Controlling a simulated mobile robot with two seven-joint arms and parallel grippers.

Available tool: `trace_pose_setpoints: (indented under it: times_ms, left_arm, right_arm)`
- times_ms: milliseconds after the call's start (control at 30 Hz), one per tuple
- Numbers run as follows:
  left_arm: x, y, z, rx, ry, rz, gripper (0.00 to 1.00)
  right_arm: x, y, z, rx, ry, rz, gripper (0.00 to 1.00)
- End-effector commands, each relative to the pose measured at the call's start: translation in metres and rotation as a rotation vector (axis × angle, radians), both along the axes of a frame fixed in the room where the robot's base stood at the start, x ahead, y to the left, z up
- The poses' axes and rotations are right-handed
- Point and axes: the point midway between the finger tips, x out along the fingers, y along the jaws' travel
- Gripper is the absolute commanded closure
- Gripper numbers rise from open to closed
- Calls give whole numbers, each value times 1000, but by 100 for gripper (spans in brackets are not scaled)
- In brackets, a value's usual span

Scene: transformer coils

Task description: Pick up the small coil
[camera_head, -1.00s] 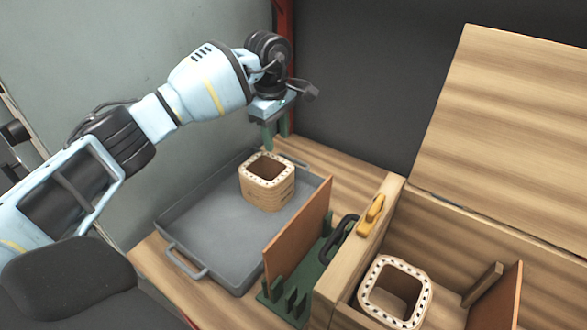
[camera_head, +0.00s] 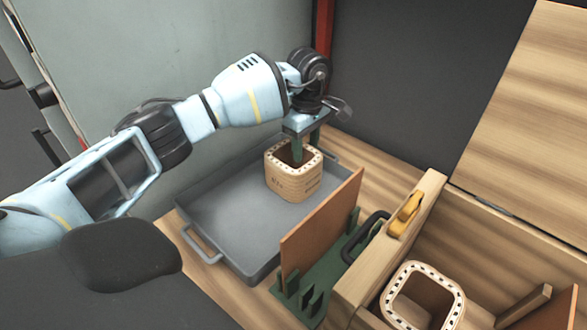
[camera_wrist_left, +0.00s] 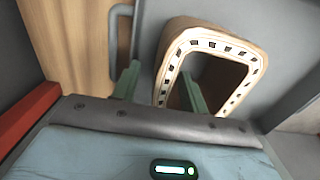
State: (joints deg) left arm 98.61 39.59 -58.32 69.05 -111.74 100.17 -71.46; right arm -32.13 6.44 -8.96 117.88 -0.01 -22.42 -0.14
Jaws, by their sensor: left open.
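The small coil (camera_head: 292,183) is a tan, square, hollow block with rounded corners and a dotted white rim. It stands upright on the grey tray (camera_head: 225,235), near its far end. My left gripper (camera_head: 307,150) points down at the coil's rim, open. In the left wrist view, one finger is over the opening of the coil (camera_wrist_left: 172,72) and the other is outside its wall, so the left gripper (camera_wrist_left: 160,88) straddles that wall. I cannot tell whether either finger touches it. My right gripper is not in view.
A second, similar coil (camera_head: 425,290) sits in a wooden box on the right. Between tray and box stand a brown panel (camera_head: 322,222) in a green holder (camera_head: 318,285) and a ledge with a yellow handle (camera_head: 405,214). A grey wall is behind the tray.

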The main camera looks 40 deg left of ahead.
Motion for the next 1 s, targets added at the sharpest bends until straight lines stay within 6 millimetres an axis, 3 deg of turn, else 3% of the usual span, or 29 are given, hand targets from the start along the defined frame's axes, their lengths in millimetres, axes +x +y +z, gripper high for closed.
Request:
trace_pose_setpoints:
  times_ms: [400, 667, 1000]
  left_arm:
    - [-4, -4, -48, -1, 1, -1, 56]
    - [-4, -4, -51, 0, -1, -1, 56]
    - [-4, -4, -50, 0, 0, -1, 98]
  right_arm:
    - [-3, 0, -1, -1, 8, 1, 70]
    - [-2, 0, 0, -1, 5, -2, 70]
    - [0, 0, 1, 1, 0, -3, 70]
